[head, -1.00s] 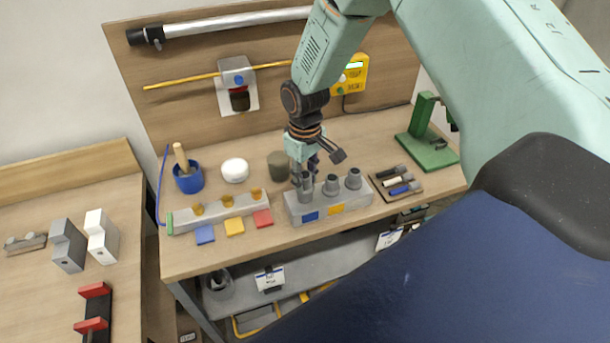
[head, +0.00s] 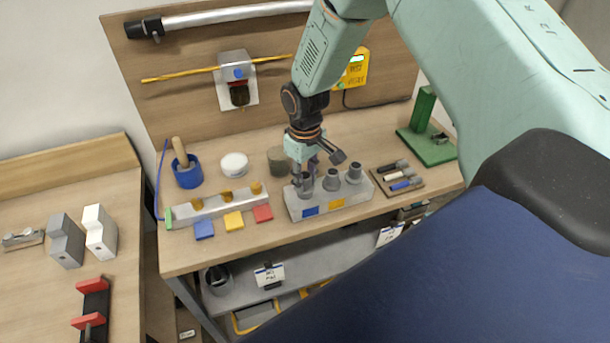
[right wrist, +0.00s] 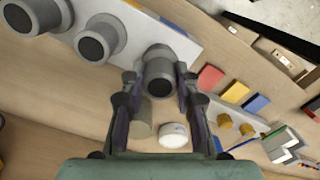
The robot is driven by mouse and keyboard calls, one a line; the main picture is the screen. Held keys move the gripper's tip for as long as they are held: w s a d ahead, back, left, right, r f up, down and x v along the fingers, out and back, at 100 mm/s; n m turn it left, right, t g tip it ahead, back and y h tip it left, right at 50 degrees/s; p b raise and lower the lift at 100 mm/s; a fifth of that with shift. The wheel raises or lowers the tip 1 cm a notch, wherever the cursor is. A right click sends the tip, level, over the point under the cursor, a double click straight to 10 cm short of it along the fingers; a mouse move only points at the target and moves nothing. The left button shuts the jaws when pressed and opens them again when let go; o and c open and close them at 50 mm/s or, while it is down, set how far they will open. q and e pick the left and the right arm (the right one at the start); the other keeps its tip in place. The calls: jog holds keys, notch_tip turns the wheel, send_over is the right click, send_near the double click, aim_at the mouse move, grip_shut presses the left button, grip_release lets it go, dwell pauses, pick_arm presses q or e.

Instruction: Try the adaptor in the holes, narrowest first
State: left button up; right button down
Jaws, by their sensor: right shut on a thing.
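A grey stepped adaptor (head: 305,187) stands at the left end of a grey block (head: 321,207) with a blue and a yellow label. My right gripper (head: 305,174) points down and is shut on this adaptor. In the right wrist view, its two fingers (right wrist: 158,92) sit on either side of the adaptor (right wrist: 159,68), whose dark round opening faces the camera. I cannot tell whether it is clear of the block. My left gripper is not in view.
A long grey bar (head: 212,206) with brass-coloured parts lies left of the block, with blue, yellow and red tiles before it. Behind are a blue pot (head: 188,176), a white round thing (head: 234,164) and a grey-green cylinder (head: 279,160). A tool tray (head: 398,181) is at right.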

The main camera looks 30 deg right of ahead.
jog(key=shift+f, duration=0.5)
jog(key=c, duration=0.9)
grip_release()
jog(key=shift+r, duration=0.1)
notch_tip(320, 180, up, 12)
jog(key=shift+f, duration=0.1)
